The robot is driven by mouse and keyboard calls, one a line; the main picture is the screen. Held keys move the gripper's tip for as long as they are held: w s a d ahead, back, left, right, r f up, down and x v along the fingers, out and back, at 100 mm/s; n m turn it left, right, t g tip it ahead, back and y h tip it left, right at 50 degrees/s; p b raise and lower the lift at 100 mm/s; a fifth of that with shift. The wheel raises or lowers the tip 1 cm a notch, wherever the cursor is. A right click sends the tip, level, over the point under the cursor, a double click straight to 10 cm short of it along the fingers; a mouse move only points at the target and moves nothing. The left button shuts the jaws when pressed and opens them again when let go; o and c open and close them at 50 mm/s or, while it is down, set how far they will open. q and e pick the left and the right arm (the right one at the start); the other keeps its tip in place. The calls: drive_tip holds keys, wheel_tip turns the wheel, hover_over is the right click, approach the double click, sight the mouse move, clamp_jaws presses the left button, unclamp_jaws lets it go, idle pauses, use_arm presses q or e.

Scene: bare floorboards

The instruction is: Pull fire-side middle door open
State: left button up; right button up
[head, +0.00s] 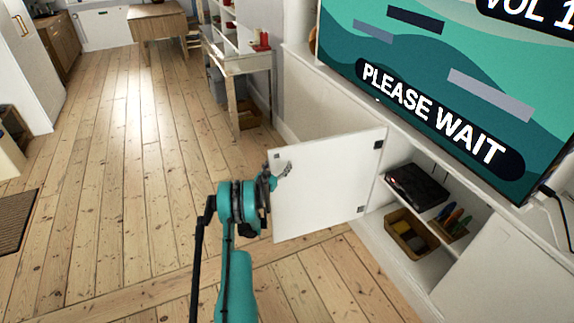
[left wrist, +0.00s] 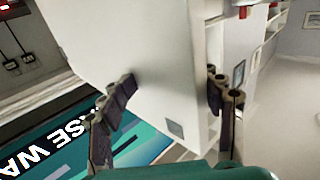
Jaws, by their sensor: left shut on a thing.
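The white cabinet door (head: 325,185) stands swung wide open below the screen, out over the floor. Dark hinge fittings show on its right side. My left gripper (head: 283,171) is at the door's free left edge, near its upper part. In the left wrist view the fingers of my left gripper (left wrist: 171,85) lie on either side of the white door panel (left wrist: 160,45) and are shut on it. Part of the grip is hidden by my own wrist in the head view. My right gripper is in neither view.
The open cabinet compartment shows a black box (head: 417,187) on a shelf and a basket (head: 411,232) below it. Another white door (head: 500,270) at right is closed. A large screen (head: 450,80) stands on top. The floorboards (head: 130,200) left of my arm are clear.

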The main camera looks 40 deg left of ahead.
use_arm(q)
drive_tip(key=shift+w, duration=0.2)
drive_tip(key=shift+d, duration=0.1)
drive_tip(key=shift+c, duration=0.2)
drive_tip(key=o, duration=1.1)
drive_tip(key=c, duration=0.4)
drive_tip(key=v, duration=0.7)
drive_tip(key=shift+s+a, duration=0.3)
drive_tip(key=shift+c, duration=0.3)
drive_tip(key=shift+s+d, duration=0.15)
drive_tip(key=shift+d, duration=0.05)
